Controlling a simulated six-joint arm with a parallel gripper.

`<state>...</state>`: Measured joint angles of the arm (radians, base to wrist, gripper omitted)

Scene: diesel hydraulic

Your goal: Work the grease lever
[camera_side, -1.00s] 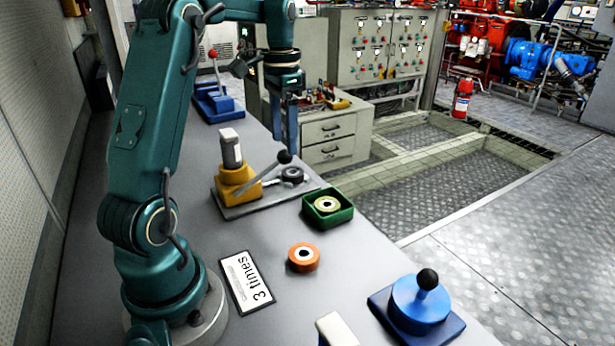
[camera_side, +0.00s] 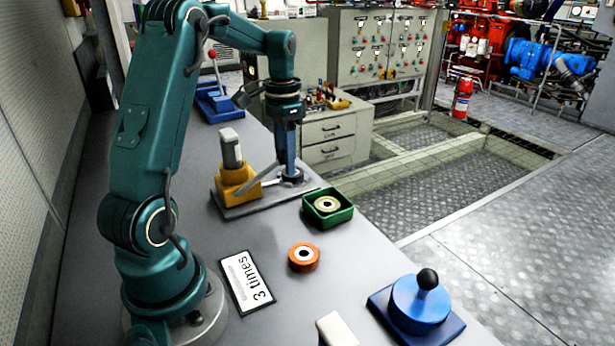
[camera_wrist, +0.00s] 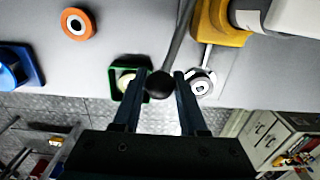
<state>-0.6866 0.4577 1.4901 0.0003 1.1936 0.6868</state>
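The grease lever is a grey rod with a black ball knob (camera_wrist: 159,85), on a yellow pump body (camera_side: 236,183) with a grey upright cylinder, fixed to a grey base plate (camera_side: 240,209). My gripper (camera_wrist: 162,76) is open, with its blue fingers pointing down. In the wrist view the knob lies between the two fingertips, with a gap to at least the right one; I cannot tell contact on the left. In the side view my gripper (camera_side: 287,170) hides the knob. A grey round fitting (camera_wrist: 201,88) sits just right of the fingers in the wrist view.
A white card reading "3 times" (camera_side: 247,281) lies on the bench. An orange ring (camera_side: 304,257), a green tray (camera_side: 342,217) with a pale ring and a blue knobbed device (camera_side: 420,302) stand nearby. A red-knobbed lever on a blue base (camera_side: 214,105) is farther back.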

